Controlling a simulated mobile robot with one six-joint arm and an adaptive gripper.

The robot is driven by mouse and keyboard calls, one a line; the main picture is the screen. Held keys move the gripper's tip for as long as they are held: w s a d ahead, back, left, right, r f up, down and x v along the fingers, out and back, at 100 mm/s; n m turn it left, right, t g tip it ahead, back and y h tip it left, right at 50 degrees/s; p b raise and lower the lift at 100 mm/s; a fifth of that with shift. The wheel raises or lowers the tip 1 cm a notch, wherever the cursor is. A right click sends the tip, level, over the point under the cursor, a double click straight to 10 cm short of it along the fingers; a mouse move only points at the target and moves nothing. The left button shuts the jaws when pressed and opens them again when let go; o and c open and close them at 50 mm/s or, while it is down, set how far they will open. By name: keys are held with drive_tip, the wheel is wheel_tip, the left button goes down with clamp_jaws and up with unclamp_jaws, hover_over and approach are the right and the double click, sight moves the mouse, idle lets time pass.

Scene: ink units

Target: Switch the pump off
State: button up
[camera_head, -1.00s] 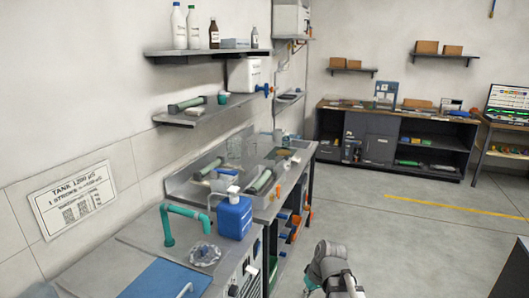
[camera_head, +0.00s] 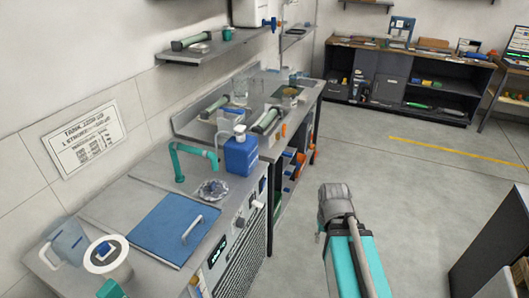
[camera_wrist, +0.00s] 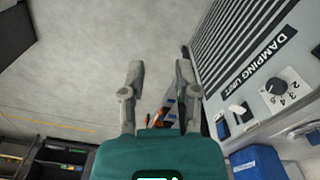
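The grey front panel of the damping unit (camera_wrist: 262,72) fills the right of the wrist view. It carries a black numbered knob (camera_wrist: 276,86) and a small switch-like part (camera_wrist: 222,127) on the panel's lower left. I cannot read which control belongs to the pump, nor its setting. My gripper (camera_wrist: 160,72) is open and empty, with its two fingers apart over the floor, left of the panel and not touching it.
On the counter are a blue lid (camera_head: 172,228) with a handle, a green tap (camera_head: 180,165), a blue bottle (camera_head: 241,155) and a clear jug (camera_head: 66,243). Open floor (camera_head: 400,190) lies right of the counter. A dark cabinet (camera_head: 490,240) stands at the right edge.

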drive_tip(key=shift+o, duration=1)
drive_tip(key=shift+w+a, duration=0.1)
drive_tip(key=shift+w, duration=0.2)
drive_tip(key=shift+o, duration=0.2)
drive_tip(key=w+a+n+y, duration=0.1)
drive_tip(key=w+a+n, duration=0.2)
drive_tip(key=w, duration=0.3)
drive_tip(key=w+a+n+t+y+b, duration=0.1)
drive_tip(key=w+a+n, duration=0.2)
drive_tip(key=w, duration=0.4)
drive_tip(key=shift+a+f+n, duration=0.4)
drive_tip(key=shift+a, duration=0.1)
drive_tip(key=w+a+n+y, duration=0.2)
drive_tip(key=w+a+n, duration=0.4)
drive_tip(key=w, duration=0.5)
drive_tip(key=a+b, duration=0.1)
drive_tip(key=a, duration=0.1)
drive_tip(key=shift+a+r+n+t, duration=0.15)
drive_tip(key=shift+a+n+t, duration=0.15)
drive_tip(key=shift+n+t, duration=0.1)
drive_tip(key=b, duration=0.5)
approach(260, 205)
drive_tip(key=b+x, duration=0.7)
drive_tip(key=x, duration=0.2)
drive_tip(key=shift+w+r+b, duration=0.1)
drive_tip(key=shift+b, duration=0.25)
clamp_jaws()
